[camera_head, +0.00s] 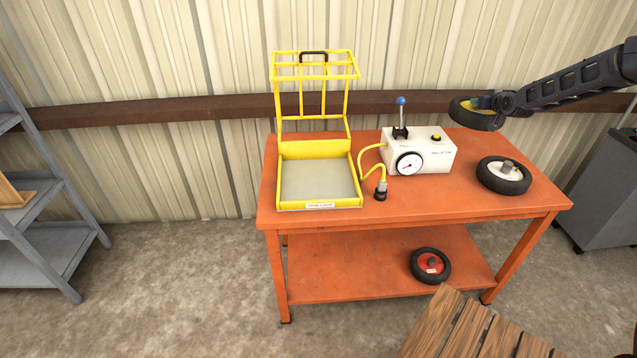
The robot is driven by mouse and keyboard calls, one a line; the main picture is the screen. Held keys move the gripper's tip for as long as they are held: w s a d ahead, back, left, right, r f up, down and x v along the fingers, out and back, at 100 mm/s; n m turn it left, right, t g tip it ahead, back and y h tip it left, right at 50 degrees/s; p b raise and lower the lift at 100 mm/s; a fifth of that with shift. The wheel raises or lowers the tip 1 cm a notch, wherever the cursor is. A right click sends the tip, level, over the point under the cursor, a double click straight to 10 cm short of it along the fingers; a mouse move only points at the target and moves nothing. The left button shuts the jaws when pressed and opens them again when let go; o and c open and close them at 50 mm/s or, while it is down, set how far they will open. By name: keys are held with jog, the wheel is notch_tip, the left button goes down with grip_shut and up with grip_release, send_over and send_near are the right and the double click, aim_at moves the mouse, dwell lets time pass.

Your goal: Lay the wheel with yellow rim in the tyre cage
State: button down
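The wheel with yellow rim (474,119) is in the air above the right part of the orange table, its black tyre towards the camera and a bit of yellow showing at its top. My gripper (496,102) comes in from the right and appears shut on this wheel; the fingertips are partly hidden. The tyre cage (282,172) stands on the table's left end. Its yellow barred lid (315,76) is raised, and its grey floor is bare. The wheel is well to the right of the cage and apart from it.
A white inflator box (436,155) with a blue-knobbed lever, gauge and yellow hose stands between cage and wheel. A white-rimmed wheel (504,175) lies on the orange table (428,204); a red-rimmed wheel (430,265) is on its lower shelf. Wooden slats (468,335) are in front.

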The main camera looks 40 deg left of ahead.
jog(key=s+a+r+n+g+y, duration=0.1)
jog(key=s+a+r+n, duration=0.1)
jog(key=s+a+r, duration=0.6)
jog(key=s+a+r+n+g+y, duration=0.1)
jog(key=s+a+r, duration=0.25)
jog(key=a, duration=0.85)
jog(key=s+a+f+n+g+y, duration=0.15)
jog(key=s+a+f, duration=0.35)
jog(key=s, duration=0.7)
jog(key=s+a+f+n+g, duration=0.2)
jog(key=s+a+f+g, duration=0.15)
jog(key=s+a, duration=0.6)
jog(key=s+a+f+n+g+y, duration=0.15)
jog(key=s+a+f, duration=0.3)
jog(key=s, duration=1.05)
jog(key=shift+n+h, duration=0.3)
jog(key=shift+h, duration=0.1)
jog(key=f, duration=1.9)
jog(key=shift+w+d+f, duration=0.1)
jog(key=shift+d+f, duration=0.2)
jog(key=shift+f, duration=0.1)
jog(key=shift+f, duration=0.1)
jog(key=c, duration=1)
grip_release()
jog(key=shift+f, duration=0.1)
